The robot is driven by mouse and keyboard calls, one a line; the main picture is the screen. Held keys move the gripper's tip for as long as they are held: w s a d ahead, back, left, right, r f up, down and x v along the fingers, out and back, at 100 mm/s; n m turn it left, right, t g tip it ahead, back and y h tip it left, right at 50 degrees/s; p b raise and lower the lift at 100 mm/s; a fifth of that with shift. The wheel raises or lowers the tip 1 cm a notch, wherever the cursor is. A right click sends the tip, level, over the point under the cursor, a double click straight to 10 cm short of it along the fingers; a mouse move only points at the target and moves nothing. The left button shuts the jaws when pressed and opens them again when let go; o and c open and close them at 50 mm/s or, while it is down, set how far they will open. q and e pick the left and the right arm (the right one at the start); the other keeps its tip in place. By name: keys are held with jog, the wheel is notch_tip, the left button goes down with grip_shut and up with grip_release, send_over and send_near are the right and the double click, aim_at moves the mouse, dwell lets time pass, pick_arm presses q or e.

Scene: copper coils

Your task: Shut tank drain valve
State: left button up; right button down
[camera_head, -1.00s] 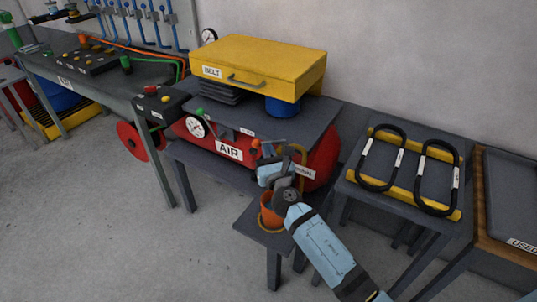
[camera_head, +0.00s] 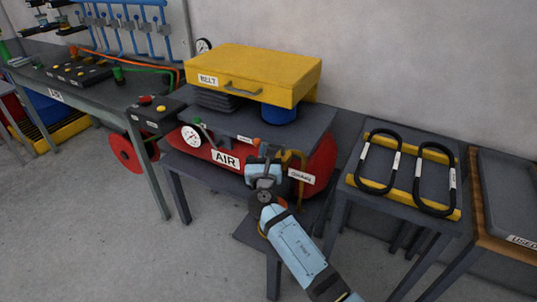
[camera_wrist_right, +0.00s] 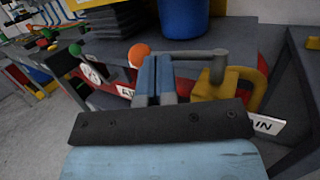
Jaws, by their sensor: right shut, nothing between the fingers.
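The red air tank (camera_head: 208,157), labelled AIR, lies under a grey shelf. At its right end a yellow bent fitting (camera_head: 297,160) stands beside a white tag (camera_head: 301,176). In the right wrist view this yellow fitting (camera_wrist_right: 236,88) is just right of my fingers, with a grey bar (camera_wrist_right: 190,53) running across behind the fingertips. The tag there ends in AIN (camera_wrist_right: 268,124). I cannot tell whether my fingers touch the bar. My right gripper (camera_head: 268,152) is shut and empty at the tank's right front; its fingers also show in the wrist view (camera_wrist_right: 153,75). My left gripper is out of view.
An orange knob (camera_head: 256,142) is close left of the gripper. A yellow BELT case (camera_head: 262,68) and a blue cylinder (camera_head: 280,113) are above. A small grey stand (camera_head: 272,262) is under my forearm. A table (camera_head: 357,195) with black loops stands right.

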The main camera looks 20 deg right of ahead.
pick_arm(q)
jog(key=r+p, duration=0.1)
jog(key=p, duration=0.1)
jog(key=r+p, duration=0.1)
jog(key=p, duration=0.1)
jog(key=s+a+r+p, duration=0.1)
jog(key=p, duration=0.1)
pick_arm(e)
notch_tip(320, 180, up, 20)
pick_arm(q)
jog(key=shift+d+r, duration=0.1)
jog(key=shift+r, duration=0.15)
